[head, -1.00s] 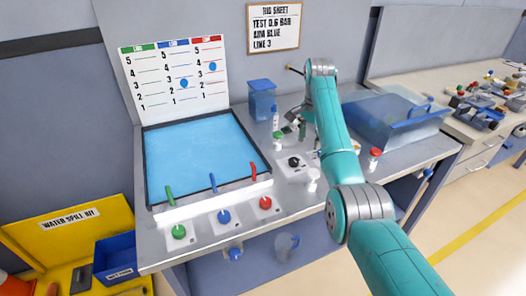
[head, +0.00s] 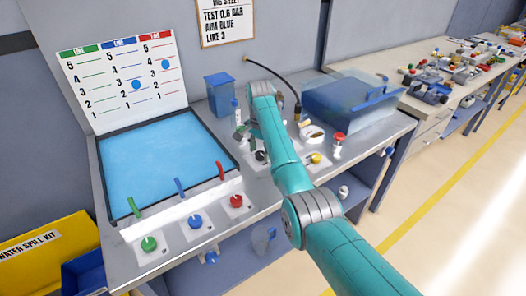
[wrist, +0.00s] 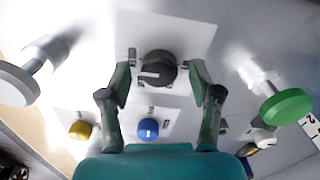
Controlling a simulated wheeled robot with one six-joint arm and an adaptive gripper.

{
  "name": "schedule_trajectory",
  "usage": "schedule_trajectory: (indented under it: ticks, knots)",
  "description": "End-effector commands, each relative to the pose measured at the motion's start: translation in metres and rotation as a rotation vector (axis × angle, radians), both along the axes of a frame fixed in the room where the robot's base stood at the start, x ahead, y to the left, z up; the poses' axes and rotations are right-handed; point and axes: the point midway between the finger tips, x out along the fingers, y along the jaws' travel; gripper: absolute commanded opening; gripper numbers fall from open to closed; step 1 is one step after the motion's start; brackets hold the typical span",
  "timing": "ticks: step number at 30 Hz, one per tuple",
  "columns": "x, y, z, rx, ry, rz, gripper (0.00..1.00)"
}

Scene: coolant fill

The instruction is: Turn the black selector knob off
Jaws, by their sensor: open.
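The black selector knob (wrist: 158,68) sits on a white plate (wrist: 190,38) in the wrist view. Its pale pointer mark faces left in that view. My gripper (wrist: 160,78) is open, with one green finger on each side of the knob and a visible gap to both. I cannot tell how far the fingertips are above the plate. In the head view the knob (head: 261,156) shows small and dark beside my teal arm, which hides most of my gripper.
In the wrist view, a green valve handle (wrist: 286,106) stands right and a white one (wrist: 18,84) left. Yellow (wrist: 80,130) and blue (wrist: 148,129) knobs lie below. The head view shows a blue panel (head: 160,155), a blue bin (head: 220,95) and a clear-lidded box (head: 350,105).

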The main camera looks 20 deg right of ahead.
Motion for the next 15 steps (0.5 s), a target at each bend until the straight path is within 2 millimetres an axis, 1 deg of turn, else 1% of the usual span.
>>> schedule_trajectory:
  ticks: [4,12,14,15]
  knots:
    - [-0.0009,0.0027,-0.0071,0.000,0.000,0.000,0.64]
    - [-0.0010,0.0029,-0.0079,0.000,-0.001,0.000,0.64]
    - [-0.0010,0.0029,-0.0078,0.000,-0.001,0.000,0.49]
    - [-0.0010,0.0028,-0.0078,0.000,-0.001,0.000,0.39]
